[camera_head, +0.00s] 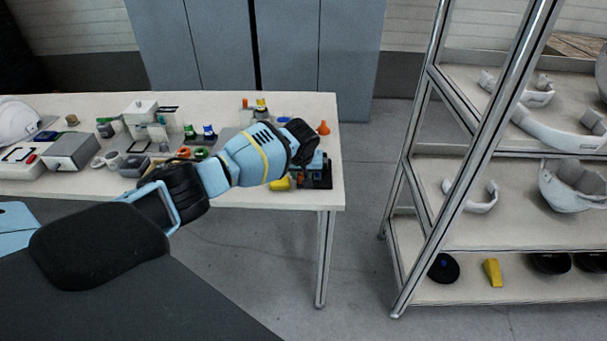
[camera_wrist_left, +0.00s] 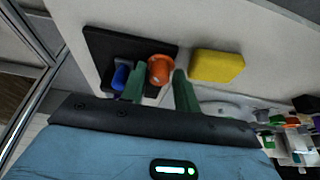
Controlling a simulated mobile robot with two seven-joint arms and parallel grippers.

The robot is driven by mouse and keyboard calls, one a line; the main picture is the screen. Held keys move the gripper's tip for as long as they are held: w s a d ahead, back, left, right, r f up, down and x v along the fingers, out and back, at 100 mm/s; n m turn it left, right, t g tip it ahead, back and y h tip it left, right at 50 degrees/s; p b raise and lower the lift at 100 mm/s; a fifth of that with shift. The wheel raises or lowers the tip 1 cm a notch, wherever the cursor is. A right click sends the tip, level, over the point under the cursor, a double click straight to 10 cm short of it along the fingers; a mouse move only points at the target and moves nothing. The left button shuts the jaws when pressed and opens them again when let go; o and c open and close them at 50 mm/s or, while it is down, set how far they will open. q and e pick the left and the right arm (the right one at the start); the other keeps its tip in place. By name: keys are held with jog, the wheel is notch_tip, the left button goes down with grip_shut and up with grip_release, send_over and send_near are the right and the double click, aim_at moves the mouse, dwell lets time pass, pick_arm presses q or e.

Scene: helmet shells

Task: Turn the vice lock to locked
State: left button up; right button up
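The vice stands on a black base plate (camera_wrist_left: 104,44) near the right end of the table; the plate also shows in the head view (camera_head: 326,178). In the left wrist view an orange round part (camera_wrist_left: 160,69) and a blue part (camera_wrist_left: 120,77) sit on it. Which part is the lock, and how it is set, I cannot tell. My left gripper (camera_wrist_left: 160,80) is over the plate with its green fingers apart, the orange part between or just beyond their tips. Contact is unclear. In the head view my left arm hides the fingers and part of the vice. My right gripper is out of view.
A yellow block (camera_wrist_left: 217,65) lies beside the plate, close to one finger. An orange cone (camera_head: 323,128) stands behind the vice. Several small items crowd the table (camera_head: 245,198) to the left. A metal shelf (camera_head: 470,241) with helmet shells stands to the right, across open floor.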

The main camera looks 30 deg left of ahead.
pick_arm(q)
jog(key=shift+r, duration=0.1)
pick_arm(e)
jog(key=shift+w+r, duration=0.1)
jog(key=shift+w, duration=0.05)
pick_arm(q)
grip_shut()
